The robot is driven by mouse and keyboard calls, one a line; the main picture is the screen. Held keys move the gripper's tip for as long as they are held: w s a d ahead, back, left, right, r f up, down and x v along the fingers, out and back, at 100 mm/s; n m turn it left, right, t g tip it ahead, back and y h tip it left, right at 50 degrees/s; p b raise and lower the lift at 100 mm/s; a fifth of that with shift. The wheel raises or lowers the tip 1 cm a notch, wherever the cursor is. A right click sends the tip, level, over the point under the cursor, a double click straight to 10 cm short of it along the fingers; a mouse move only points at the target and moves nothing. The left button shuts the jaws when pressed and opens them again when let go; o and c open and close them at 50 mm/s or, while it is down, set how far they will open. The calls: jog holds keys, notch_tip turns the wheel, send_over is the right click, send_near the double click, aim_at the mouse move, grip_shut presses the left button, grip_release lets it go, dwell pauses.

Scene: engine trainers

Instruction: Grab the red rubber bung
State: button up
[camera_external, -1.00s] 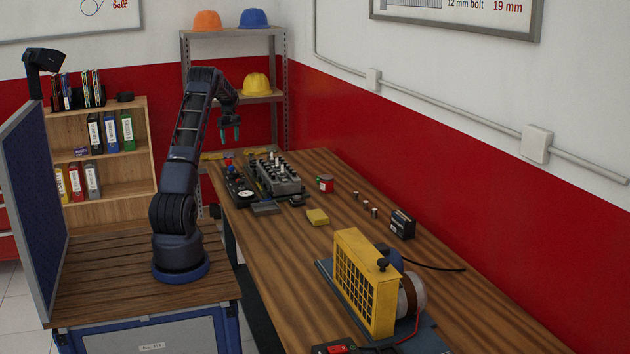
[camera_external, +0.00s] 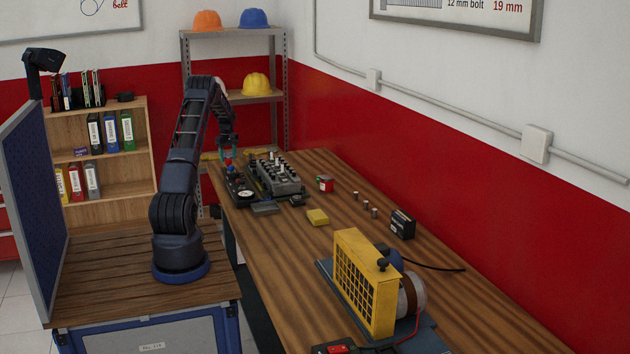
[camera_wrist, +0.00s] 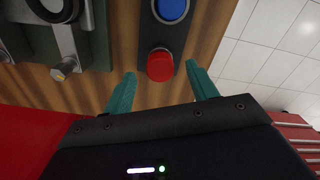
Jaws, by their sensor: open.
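The red rubber bung (camera_wrist: 160,66) is a round red piece at the end of a dark narrow holder, in front of a blue round piece (camera_wrist: 171,9). In the external view the bung is a small red spot (camera_external: 228,162) at the far left of the bench. My gripper (camera_wrist: 160,70) is open, with teal fingers pointing down at the bench. In the wrist view the bung appears between the two fingertips, with a gap on each side. I cannot tell how far the tips are above it. Nothing is held.
A grey engine part (camera_external: 280,178) with upright pins stands right of the gripper. The bench's left edge is close by.

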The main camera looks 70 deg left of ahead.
aim_at(229, 163)
jog(key=shift+f, duration=1.4)
jog(key=c, duration=1.1)
jog(key=shift+o, duration=0.2)
jog(key=shift+r, duration=0.1)
